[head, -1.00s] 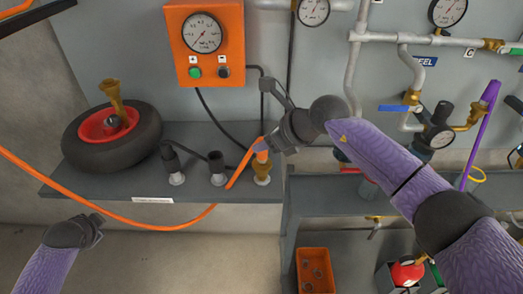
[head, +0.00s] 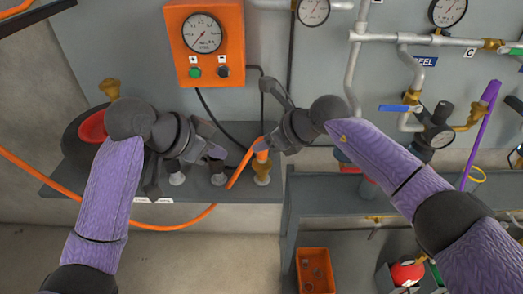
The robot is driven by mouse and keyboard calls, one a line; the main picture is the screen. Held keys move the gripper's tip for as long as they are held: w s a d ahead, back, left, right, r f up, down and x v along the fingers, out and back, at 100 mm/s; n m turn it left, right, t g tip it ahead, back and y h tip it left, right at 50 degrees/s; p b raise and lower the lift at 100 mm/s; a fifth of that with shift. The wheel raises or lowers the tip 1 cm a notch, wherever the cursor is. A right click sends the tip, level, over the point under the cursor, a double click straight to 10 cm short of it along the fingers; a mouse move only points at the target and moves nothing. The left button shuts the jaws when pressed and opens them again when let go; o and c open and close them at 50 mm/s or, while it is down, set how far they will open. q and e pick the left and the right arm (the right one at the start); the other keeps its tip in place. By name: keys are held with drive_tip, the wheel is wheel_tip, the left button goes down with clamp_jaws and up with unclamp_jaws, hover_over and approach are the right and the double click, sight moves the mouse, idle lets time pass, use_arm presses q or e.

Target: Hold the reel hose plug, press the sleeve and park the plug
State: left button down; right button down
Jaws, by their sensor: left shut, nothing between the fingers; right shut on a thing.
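The orange reel hose (head: 240,168) rises along the grey shelf to its plug end (head: 262,155), which stands at a brass fitting (head: 262,172) on the shelf. My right gripper (head: 265,143) is shut on the hose plug just above that brass fitting. Whether the plug is seated in it I cannot tell. A sleeve is not clearly visible; the fingers hide that part.
The orange control box (head: 205,70) with a gauge hangs on the wall above. A black wheel with red hub (head: 93,128) is partly hidden behind my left arm. Pipes and valves (head: 435,125) fill the right. An orange bin (head: 316,268) stands below.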

sight(254, 168)
use_arm(q)
drive_tip(key=x, duration=1)
drive_tip(key=shift+s+d+r, duration=0.1)
drive_tip(key=shift+d, duration=0.1)
drive_tip(key=shift+f, duration=0.75)
use_arm(e)
drive_tip(key=shift+r, duration=0.1)
use_arm(q)
drive_tip(key=shift+r+p, duration=0.5)
drive_tip(key=shift+r, duration=0.05)
use_arm(e)
drive_tip(key=shift+r, duration=0.55)
